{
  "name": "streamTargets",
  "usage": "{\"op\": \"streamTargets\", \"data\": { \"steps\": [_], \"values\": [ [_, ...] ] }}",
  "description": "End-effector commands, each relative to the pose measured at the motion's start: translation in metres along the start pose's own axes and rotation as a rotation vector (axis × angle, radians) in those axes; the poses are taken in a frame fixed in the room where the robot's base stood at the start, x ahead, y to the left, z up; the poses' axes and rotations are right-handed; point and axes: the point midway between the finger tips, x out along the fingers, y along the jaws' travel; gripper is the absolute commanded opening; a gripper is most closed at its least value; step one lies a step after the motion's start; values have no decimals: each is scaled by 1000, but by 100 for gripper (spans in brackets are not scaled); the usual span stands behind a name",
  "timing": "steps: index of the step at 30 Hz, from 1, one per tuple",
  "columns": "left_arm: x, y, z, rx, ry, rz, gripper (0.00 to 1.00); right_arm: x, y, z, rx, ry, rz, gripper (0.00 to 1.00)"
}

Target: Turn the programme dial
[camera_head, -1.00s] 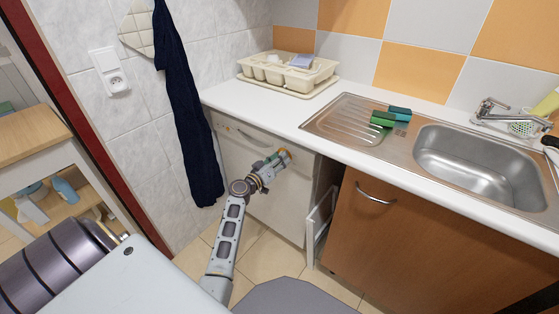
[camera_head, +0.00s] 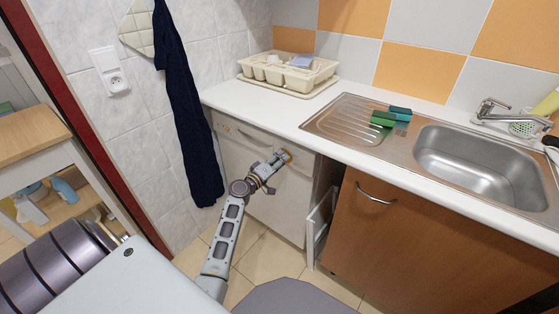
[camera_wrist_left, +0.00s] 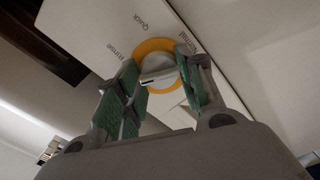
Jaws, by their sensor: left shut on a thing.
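The programme dial (camera_head: 287,154) is on the upper front of the white dishwasher (camera_head: 262,201) under the counter. In the left wrist view the dial (camera_wrist_left: 152,45) has an orange ring and a pale raised grip bar, with the words "Quick", "Normal" and one ending in "rinse" around it. My left gripper (camera_wrist_left: 157,72) has its green-padded fingers on either side of the bar and is shut on it. In the head view my left gripper (camera_head: 280,159) reaches the panel and partly hides the dial. The dial's pointer mark is not clear. My right gripper is not in view.
A dark blue towel (camera_head: 187,110) hangs left of the dishwasher. A beige dish rack (camera_head: 290,70) stands on the white counter above. The sink (camera_head: 477,155) and a brown cabinet door (camera_head: 390,235) are to the right. Tiled floor (camera_head: 258,262) shows in front.

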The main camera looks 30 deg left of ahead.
Motion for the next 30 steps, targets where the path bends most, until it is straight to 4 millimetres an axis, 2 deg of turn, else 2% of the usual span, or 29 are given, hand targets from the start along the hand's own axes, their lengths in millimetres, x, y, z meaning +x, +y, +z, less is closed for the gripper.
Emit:
{"op": "streamTargets", "data": {
  "steps": [16,30],
  "values": [
    [0,0,-1,-384,1,-1,14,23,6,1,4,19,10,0],
    [0,-1,-1,-487,2,0,14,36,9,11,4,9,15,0]
  ]
}}
